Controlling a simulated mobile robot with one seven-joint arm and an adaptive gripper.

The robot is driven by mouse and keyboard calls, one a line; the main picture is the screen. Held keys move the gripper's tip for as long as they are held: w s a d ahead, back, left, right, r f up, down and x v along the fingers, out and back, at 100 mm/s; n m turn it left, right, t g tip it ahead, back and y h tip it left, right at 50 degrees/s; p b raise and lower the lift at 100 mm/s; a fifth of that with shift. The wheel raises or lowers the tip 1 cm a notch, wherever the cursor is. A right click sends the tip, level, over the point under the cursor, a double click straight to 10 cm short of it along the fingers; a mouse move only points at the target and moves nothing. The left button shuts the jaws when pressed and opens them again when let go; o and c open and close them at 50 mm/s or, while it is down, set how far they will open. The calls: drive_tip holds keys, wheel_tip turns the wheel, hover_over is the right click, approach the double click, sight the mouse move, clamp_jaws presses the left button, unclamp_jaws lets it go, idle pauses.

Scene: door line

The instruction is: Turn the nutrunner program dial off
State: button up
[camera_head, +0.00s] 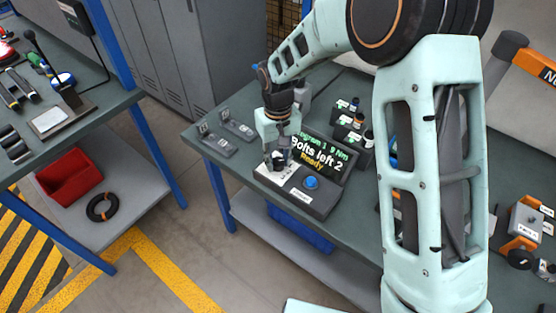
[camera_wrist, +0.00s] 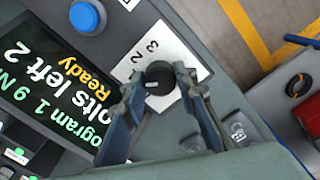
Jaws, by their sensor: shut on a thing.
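The nutrunner control box (camera_head: 322,204) sits on the bench with a tilted screen (camera_head: 316,154) reading program 1, 9 Nm, "Bolts left 2", "Ready". The black program dial (camera_wrist: 158,84) stands on a white plate (camera_wrist: 172,45) marked 2 and 3; other marks are hidden by my fingers. A short white mark on the dial lies toward its left side in the wrist view. My gripper (camera_wrist: 157,80) is shut on the dial, one finger on each side. In the head view my gripper (camera_head: 278,158) covers most of the dial.
A blue button (camera_head: 311,182) is beside the dial on the box. Small grey fixtures (camera_head: 236,125) lie at the bench's left. Dark holders (camera_head: 350,122) stand behind the screen. Another bench with a red bin (camera_head: 69,178) is at left, with open floor between.

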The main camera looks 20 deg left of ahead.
sight(278, 161)
drive_tip(key=n, duration=0.3)
drive_tip(key=shift+n, duration=2.3)
drive_tip(key=o, duration=1.2)
drive_tip(key=shift+c, duration=0.2)
wheel_tip(278, 161, up, 12)
